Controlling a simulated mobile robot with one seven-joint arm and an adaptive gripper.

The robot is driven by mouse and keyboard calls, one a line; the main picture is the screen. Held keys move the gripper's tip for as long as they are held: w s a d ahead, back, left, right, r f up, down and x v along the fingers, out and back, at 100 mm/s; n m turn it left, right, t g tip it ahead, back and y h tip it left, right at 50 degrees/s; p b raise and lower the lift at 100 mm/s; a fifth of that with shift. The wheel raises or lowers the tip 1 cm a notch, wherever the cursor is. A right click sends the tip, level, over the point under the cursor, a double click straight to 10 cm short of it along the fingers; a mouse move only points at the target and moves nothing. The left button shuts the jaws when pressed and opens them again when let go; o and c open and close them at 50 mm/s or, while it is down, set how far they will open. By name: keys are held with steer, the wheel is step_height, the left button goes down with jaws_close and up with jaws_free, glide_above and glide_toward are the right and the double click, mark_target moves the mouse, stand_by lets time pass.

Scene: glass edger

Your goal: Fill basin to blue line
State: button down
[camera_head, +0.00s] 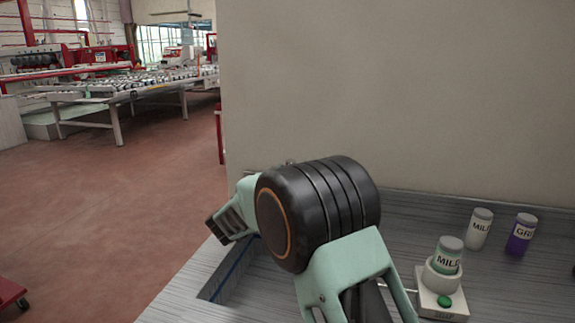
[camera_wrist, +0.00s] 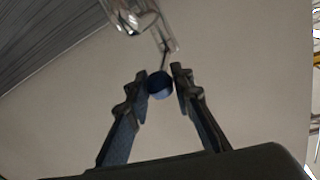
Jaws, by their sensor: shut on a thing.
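The basin (camera_head: 222,277) is a recess in the grey counter, partly hidden by my arm in the head view. A blue line (camera_head: 236,268) runs along its inner wall; I cannot tell the water level. In the wrist view, my gripper (camera_wrist: 160,76) has its two fingers on either side of a round blue knob (camera_wrist: 160,86) and is shut on it. The knob sits at the end of a thin rod leading up to a shiny fitting (camera_wrist: 130,15), perhaps a tap. In the head view my arm hides the knob and fitting.
On the counter's right, a bottle labelled MILD (camera_head: 447,256) stands in a white holder with a green button (camera_head: 444,301). A white bottle (camera_head: 478,229) and a purple bottle (camera_head: 520,235) stand behind. A plain wall (camera_head: 400,90) closes the back. Open red floor (camera_head: 110,200) lies left.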

steer(key=shift+a+h+p, duration=0.25)
steer(key=shift+h+p, duration=0.05)
stand_by(0.4)
steer(key=c, duration=1.7)
jaws_free()
steer(key=shift+o, duration=0.2)
steer(key=v, duration=1.2)
steer(key=shift+r, duration=0.1)
